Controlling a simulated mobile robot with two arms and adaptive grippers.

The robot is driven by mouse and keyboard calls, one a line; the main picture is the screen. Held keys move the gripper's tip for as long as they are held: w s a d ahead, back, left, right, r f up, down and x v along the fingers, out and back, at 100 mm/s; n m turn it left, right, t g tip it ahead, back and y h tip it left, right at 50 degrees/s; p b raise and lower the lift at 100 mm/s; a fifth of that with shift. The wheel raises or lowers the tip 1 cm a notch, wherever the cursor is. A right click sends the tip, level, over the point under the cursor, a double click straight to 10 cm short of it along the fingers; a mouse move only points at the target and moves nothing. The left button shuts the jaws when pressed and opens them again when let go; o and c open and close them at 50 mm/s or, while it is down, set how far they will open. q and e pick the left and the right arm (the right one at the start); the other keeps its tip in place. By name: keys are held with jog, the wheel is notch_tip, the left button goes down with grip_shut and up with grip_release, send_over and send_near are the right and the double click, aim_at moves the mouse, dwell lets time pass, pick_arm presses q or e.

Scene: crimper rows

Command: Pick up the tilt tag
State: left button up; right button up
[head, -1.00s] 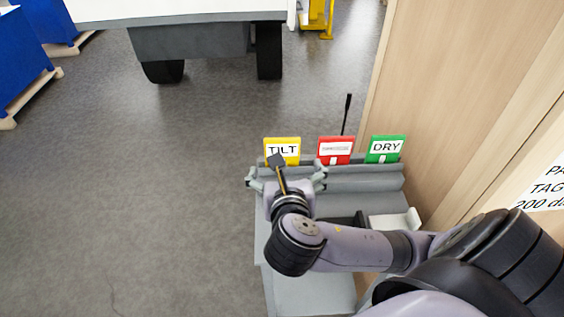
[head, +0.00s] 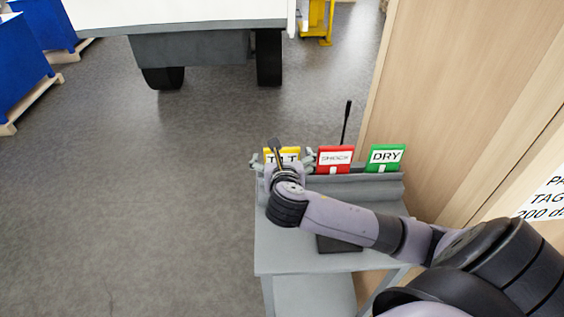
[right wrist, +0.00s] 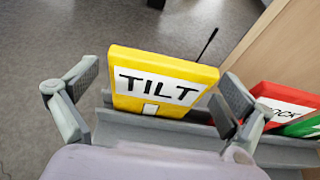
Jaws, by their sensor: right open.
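The yellow tilt tag (head: 284,151) stands upright in a grey rack at the back of a small grey table, partly hidden by my right gripper in the head view. In the right wrist view the tilt tag (right wrist: 160,84) shows a white label reading TILT. My right gripper (head: 282,160) is open, with one finger on each side of the tag. In the right wrist view the gripper's fingers (right wrist: 158,95) stand apart from the tag's edges, with a gap on each side. My left gripper is not in view.
The red shock tag (head: 335,159) and the green dry tag (head: 386,158) stand in the same rack (head: 355,187), to the right. A thin black rod (head: 347,122) rises behind them. A wooden panel (head: 450,90) borders the right side. Open floor lies left.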

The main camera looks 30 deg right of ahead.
jog(key=shift+w+f, duration=0.1)
jog(key=c, duration=1.3)
